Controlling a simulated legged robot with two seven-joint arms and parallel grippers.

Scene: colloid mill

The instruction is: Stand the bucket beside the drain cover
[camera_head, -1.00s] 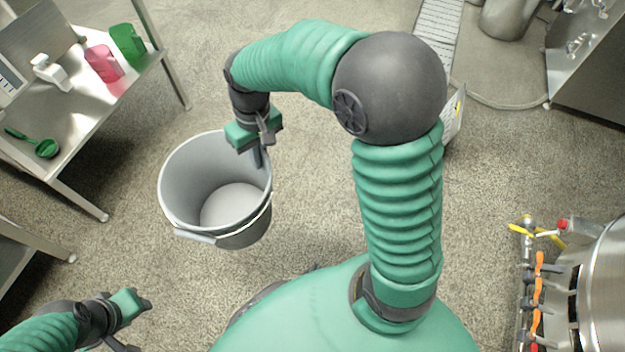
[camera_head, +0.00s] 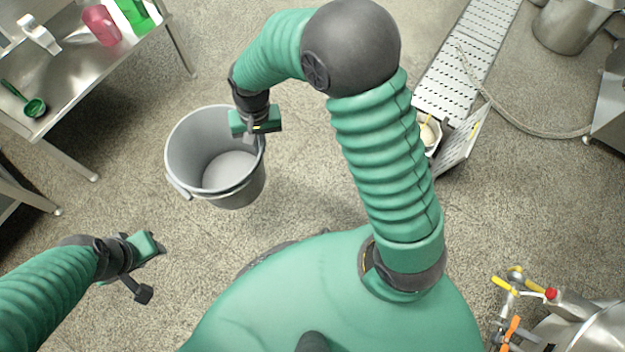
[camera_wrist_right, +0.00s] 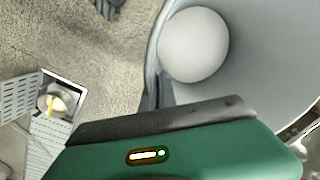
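The grey bucket (camera_head: 184,152) is upright left of centre in the head view, its inside facing me. My right gripper (camera_head: 252,136) is shut on its right rim. The bucket's pale inside also shows in the right wrist view (camera_wrist_right: 262,50). I cannot tell whether its base touches the floor. A perforated metal drain cover (camera_head: 462,146) leans tilted beside an open drain (camera_head: 429,133), right of my right arm. The drain also shows at the left in the right wrist view (camera_wrist_right: 57,101). My left gripper (camera_head: 150,268) is open and empty at lower left.
A perforated channel (camera_head: 458,72) runs from the drain to the top, with a hose (camera_head: 530,128) beside it. A steel table (camera_head: 75,75) with bottles and a green scoop stands upper left. Machine valves (camera_head: 515,300) are lower right. The floor between bucket and drain looks clear.

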